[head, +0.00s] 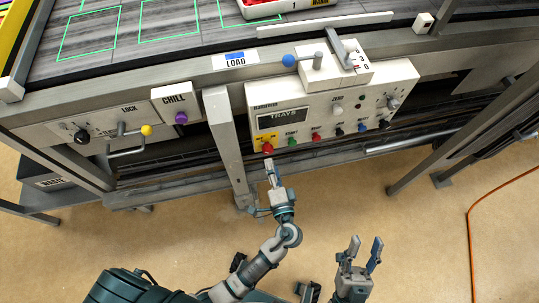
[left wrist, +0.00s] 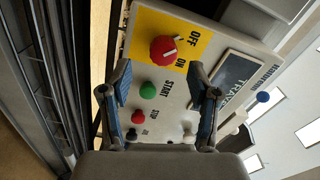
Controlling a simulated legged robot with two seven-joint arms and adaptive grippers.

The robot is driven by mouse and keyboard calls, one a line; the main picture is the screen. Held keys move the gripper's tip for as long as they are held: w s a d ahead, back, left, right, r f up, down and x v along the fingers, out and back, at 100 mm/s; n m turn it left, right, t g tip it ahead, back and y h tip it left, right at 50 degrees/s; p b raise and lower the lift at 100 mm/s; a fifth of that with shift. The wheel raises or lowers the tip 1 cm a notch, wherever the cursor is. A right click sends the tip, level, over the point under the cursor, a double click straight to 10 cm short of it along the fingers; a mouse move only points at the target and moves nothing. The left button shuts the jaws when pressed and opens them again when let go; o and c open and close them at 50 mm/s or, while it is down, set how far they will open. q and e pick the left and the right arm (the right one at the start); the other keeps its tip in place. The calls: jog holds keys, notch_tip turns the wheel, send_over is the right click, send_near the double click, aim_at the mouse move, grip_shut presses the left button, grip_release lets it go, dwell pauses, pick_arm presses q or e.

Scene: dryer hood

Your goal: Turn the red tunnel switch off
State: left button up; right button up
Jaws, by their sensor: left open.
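The red switch (head: 268,148) is a round knob on a yellow plate (head: 265,138) at the lower left of the white TRAYS panel (head: 290,117). In the left wrist view the red knob (left wrist: 163,50) has a white pointer mark, with OFF and ON printed beside it; I cannot tell exactly which the mark points at. My left gripper (head: 269,164) is open and empty, just in front of the knob. In the left wrist view its fingertips (left wrist: 160,72) are either side of the knob's line, with the knob beyond them. My right gripper (head: 365,247) is open and empty, low over the floor.
Green (left wrist: 148,90), red and black buttons sit in a row beside the switch. A grey post (head: 226,140) stands just left of the panel. A blue-knobbed lever (head: 290,60) is above it. A yellow-knobbed handle (head: 146,130) and purple CHILL knob (head: 181,117) are farther left.

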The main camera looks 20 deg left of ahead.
pick_arm(q)
jog(key=v, duration=0.6)
jog(key=shift+s+d+f, duration=0.1)
jog(key=shift+d, duration=0.05)
